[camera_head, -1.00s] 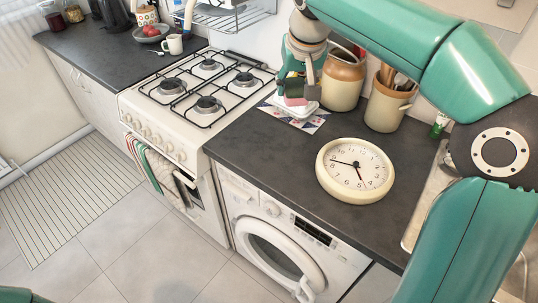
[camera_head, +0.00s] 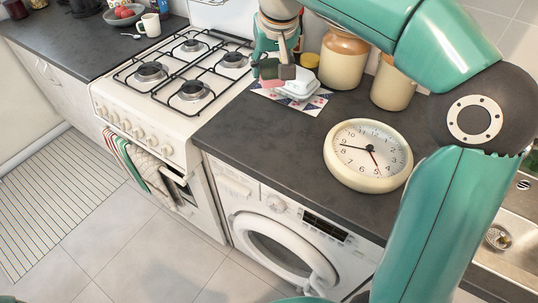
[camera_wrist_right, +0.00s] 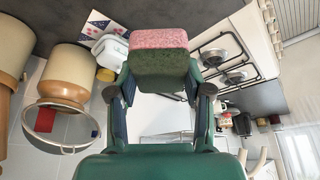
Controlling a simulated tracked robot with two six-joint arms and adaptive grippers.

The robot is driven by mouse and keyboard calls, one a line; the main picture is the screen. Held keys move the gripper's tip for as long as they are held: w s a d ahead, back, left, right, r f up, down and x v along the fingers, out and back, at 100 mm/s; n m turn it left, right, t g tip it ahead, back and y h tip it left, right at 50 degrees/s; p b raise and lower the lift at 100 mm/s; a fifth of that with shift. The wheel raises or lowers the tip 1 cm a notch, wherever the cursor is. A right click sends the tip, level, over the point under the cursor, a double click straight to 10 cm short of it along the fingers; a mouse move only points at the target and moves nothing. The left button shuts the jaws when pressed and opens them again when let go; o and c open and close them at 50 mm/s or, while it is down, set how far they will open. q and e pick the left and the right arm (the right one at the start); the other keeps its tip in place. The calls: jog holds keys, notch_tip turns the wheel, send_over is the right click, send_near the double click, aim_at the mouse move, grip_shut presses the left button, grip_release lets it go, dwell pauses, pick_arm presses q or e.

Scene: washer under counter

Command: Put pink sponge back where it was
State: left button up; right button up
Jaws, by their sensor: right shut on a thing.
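The pink sponge (camera_head: 271,83), with a dark green scouring side, is held by my right gripper (camera_head: 279,72). In the right wrist view the sponge (camera_wrist_right: 158,39) is clamped between the fingertips, clear of the white soap dish (camera_wrist_right: 111,51). In the head view the white dish (camera_head: 301,87) sits on a patterned tile (camera_head: 313,104) on the dark counter. The sponge shows just left of the dish, apparently above the counter; its exact height is hard to tell. My left gripper is out of view.
The white gas stove (camera_head: 188,73) stands left of the dish. Tan jars (camera_head: 342,62) and a yellow-lidded container (camera_head: 309,61) stand behind and right of it. A round clock (camera_head: 368,155) lies on the counter in front. The counter between stove and clock is clear.

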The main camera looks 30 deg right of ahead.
notch_tip(320, 180, down, 2)
jog(key=shift+d+f+b, duration=0.15)
jog(key=shift+f+b, duration=0.1)
jog(key=shift+b, duration=0.45)
jog(key=shift+s+d+f, duration=0.1)
jog(key=shift+f, duration=0.25)
jog(key=b, duration=0.1)
send_over(271, 144)
jog(key=s, duration=0.1)
jog(key=f, duration=1.4)
jog(key=shift+s+a, duration=0.2)
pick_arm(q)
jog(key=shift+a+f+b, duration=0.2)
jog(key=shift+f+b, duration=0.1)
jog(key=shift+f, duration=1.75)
pick_arm(e)
jog(key=shift+f, duration=2.6)
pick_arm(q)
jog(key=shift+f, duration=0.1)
pick_arm(e)
jog(key=shift+f, duration=0.1)
jog(key=o, duration=1)
